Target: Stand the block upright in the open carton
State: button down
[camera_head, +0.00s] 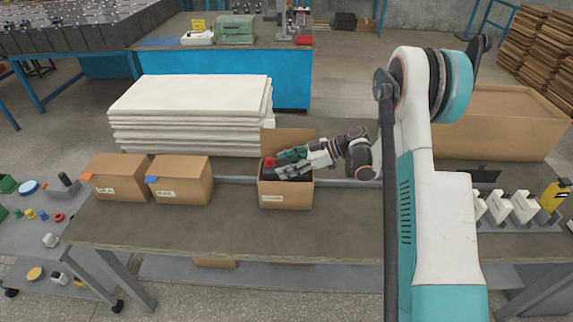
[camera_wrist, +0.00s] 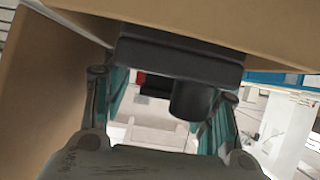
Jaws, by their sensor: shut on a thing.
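The open carton (camera_head: 286,196) stands on the grey table near the middle, with one flap raised at its back. My gripper (camera_head: 277,168) reaches in from the right, lying nearly level at the carton's mouth. It is shut on the block, a dark piece with a red part (camera_head: 269,161), at the carton's left side. In the wrist view, the dark block (camera_wrist: 180,56) with a round stub sits at my gripper's fingers (camera_wrist: 165,95). Cardboard (camera_wrist: 55,95) shows close at the left and top there. The block's lower part and the carton floor are hidden.
Two closed cartons, one with orange tape (camera_head: 117,178) and one with blue tape (camera_head: 180,180), stand to the left. A stack of white sheets (camera_head: 190,110) lies behind. White devices (camera_head: 505,207) stand at the right. The table front (camera_head: 230,235) is clear.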

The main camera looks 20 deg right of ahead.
jog(key=shift+f+b, duration=0.35)
jog(key=c, duration=0.9)
grip_release()
jog(key=shift+s, duration=0.1)
jog(key=shift+r, duration=0.1)
jog(key=shift+r+p, duration=0.7)
jog(key=shift+p, duration=0.2)
jog(key=p+v, duration=0.1)
jog(key=v, duration=0.6)
jog(key=shift+d+f, duration=0.1)
jog(key=shift+d, duration=0.1)
